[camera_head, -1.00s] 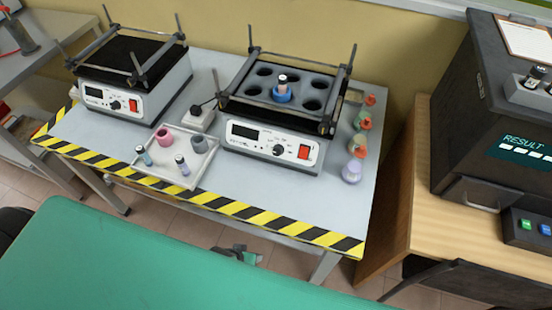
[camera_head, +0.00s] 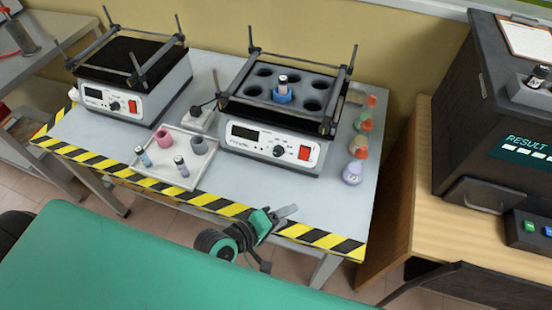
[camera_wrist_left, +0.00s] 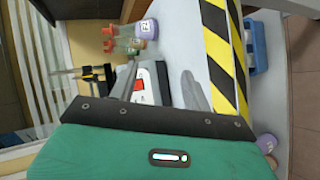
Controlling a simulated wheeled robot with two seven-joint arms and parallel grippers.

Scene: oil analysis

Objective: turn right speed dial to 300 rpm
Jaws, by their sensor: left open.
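The right shaker (camera_head: 270,143) stands on the grey table. Its front panel carries a dark display, a black speed dial (camera_head: 279,151) and a red rocker switch (camera_head: 304,153). My left gripper (camera_head: 280,228) is at the table's striped front edge, below and in front of this panel, apart from the dial. It is open with nothing between its fingers. In the left wrist view, the panel and red switch (camera_wrist_left: 139,77) show between the fingers; the dial cannot be made out there. The display reading is too small to read. My right gripper is not in view.
A tray (camera_head: 187,183) with small vials and cups lies left of my gripper. Several bottles (camera_head: 353,172) line the table's right side. A second shaker (camera_head: 110,100) stands at the left. A rack with one blue-based vial sits atop the right shaker. The tabletop before the panel is clear.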

